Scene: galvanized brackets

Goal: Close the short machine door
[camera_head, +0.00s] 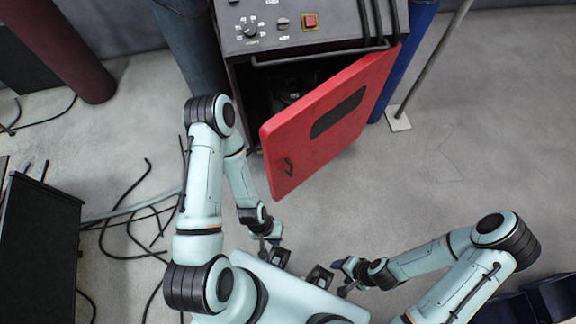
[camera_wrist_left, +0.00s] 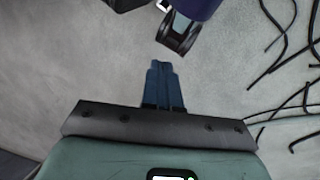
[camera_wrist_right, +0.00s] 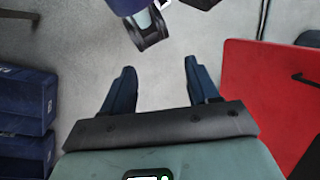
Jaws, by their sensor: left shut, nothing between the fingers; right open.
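The red machine door (camera_head: 325,125) stands ajar, swung outward from the right side of the machine (camera_head: 255,100), with a dark opening behind it. It has a dark window panel and a small dark handle (camera_head: 288,166) near its free left edge. The door also shows at the right of the right wrist view (camera_wrist_right: 265,90). My left gripper (camera_head: 272,248) is below the door, near my body, apart from it; its fingers are together and empty in the left wrist view (camera_wrist_left: 161,68). My right gripper (camera_head: 343,277) is open and empty, lower right of the door, not touching it.
The machine's top panel has knobs and a red button (camera_head: 310,21). Black cables (camera_head: 130,220) lie on the floor at left, near a black box (camera_head: 38,245). A blue post and a thin pole with a base plate (camera_head: 398,120) stand right of the door. Dark blue crates (camera_wrist_right: 20,110) lie at right.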

